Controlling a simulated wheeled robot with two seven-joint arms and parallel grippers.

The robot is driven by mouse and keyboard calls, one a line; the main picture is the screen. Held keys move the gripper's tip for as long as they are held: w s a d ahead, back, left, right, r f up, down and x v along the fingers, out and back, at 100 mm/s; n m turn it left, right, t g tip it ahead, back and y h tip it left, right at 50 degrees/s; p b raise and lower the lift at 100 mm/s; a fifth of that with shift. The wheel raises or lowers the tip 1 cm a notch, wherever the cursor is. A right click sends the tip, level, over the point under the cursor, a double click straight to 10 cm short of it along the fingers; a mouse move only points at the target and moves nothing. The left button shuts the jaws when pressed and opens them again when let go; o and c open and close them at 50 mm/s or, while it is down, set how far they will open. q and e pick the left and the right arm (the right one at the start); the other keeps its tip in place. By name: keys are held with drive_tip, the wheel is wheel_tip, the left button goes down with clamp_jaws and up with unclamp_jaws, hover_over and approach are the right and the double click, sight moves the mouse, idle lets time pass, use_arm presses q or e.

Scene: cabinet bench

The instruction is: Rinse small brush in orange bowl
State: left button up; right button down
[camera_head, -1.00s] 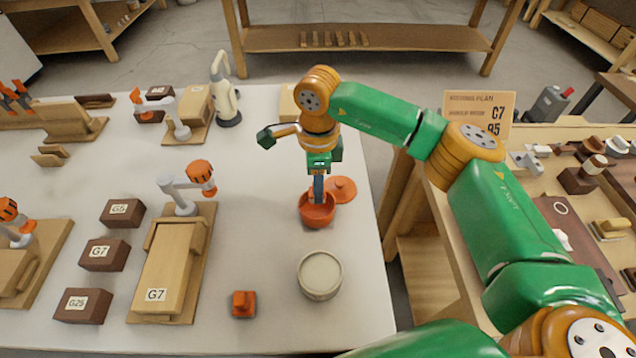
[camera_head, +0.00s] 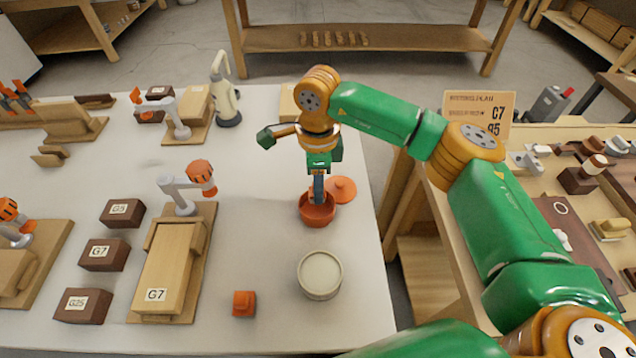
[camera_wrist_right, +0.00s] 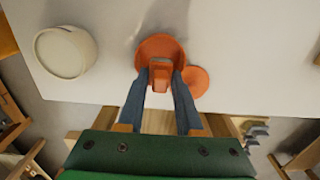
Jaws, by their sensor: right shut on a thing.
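The orange bowl (camera_head: 317,213) stands on the white table, near its right edge. It also shows in the wrist view (camera_wrist_right: 160,44). My right gripper (camera_head: 318,194) points down into the bowl, its blue-grey fingers hiding part of the inside. In the wrist view my right gripper (camera_wrist_right: 160,84) is shut on a small orange block-like piece (camera_wrist_right: 160,72), apparently the small brush. Its lower end and any bristles are hidden, so I cannot tell whether it touches the bowl's bottom. My left gripper is not in view.
An orange round lid (camera_head: 342,188) lies right behind the bowl. A cream round container (camera_head: 320,275) stands in front. A small orange block (camera_head: 244,304) lies front left. Wooden stands and labelled brown boxes (camera_head: 104,255) fill the left side. Bare table lies left of the bowl.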

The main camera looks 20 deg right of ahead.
drive_tip(key=shift+r, duration=0.1)
wheel_tip(320, 180, up, 4)
drive_tip(key=p, duration=0.3)
idle(0.4)
